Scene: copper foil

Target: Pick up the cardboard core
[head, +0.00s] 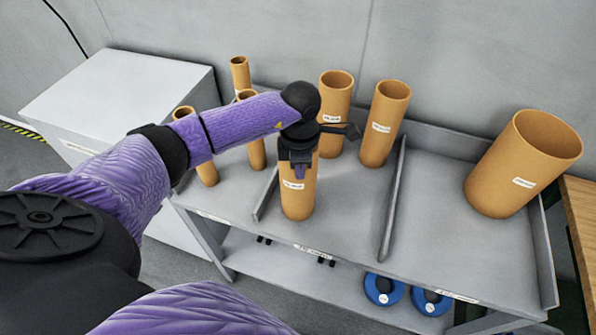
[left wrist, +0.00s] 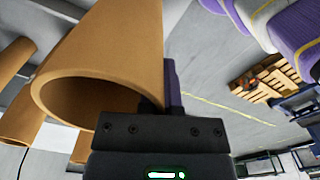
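A tan, open cardboard core (head: 297,200) with a white label is upright at the front of the middle compartment of the grey rack. My left gripper (head: 301,165) is at its top from above and covers most of its rim. One purple finger lies against the outer wall. In the left wrist view the core (left wrist: 110,60) fills the upper left, and the fingers (left wrist: 162,100) sit close together across its thin wall, the inner one mostly hidden. I cannot tell whether the core's base touches the shelf. My right gripper is not in view.
Two similar cores (head: 336,105) (head: 384,130) stand behind and to the right. Several thinner cores (head: 240,75) stand left, and a wide core (head: 520,165) stands right. Low dividers (head: 393,200) separate compartments. Blue spools (head: 383,289) lie on the lower shelf.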

